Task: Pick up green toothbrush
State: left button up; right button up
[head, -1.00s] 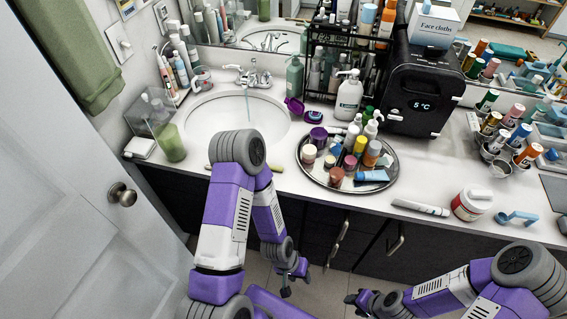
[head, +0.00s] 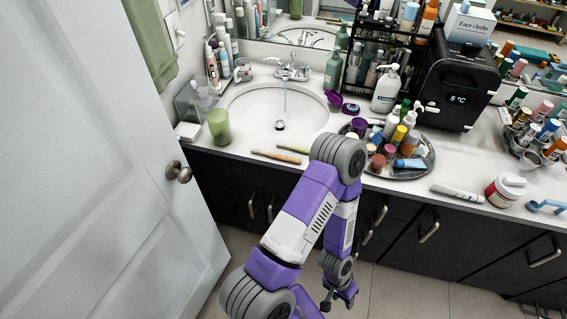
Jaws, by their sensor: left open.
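Two thin toothbrush-like sticks lie on the counter's front edge, in front of the sink. One is a brownish stick (head: 276,157). The other, a yellow-green stick (head: 293,149), looks like the green toothbrush, partly beside my left arm; its colour is hard to tell at this size. My left gripper (head: 338,302) hangs low in front of the cabinets, below the counter and to the right of both sticks. It is open and empty, pointing down. My right gripper does not show clearly.
The sink (head: 260,112) has running water. A green cup (head: 219,127) stands to its left. A round tray (head: 424,168) of bottles and jars is to its right. A white tube (head: 457,194) lies further right. The white door (head: 110,200) fills the left side.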

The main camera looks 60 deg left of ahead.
aim_at(303, 150)
jog(key=z, duration=0.05)
jog(key=k, duration=0.35)
jog(key=u, duration=0.85)
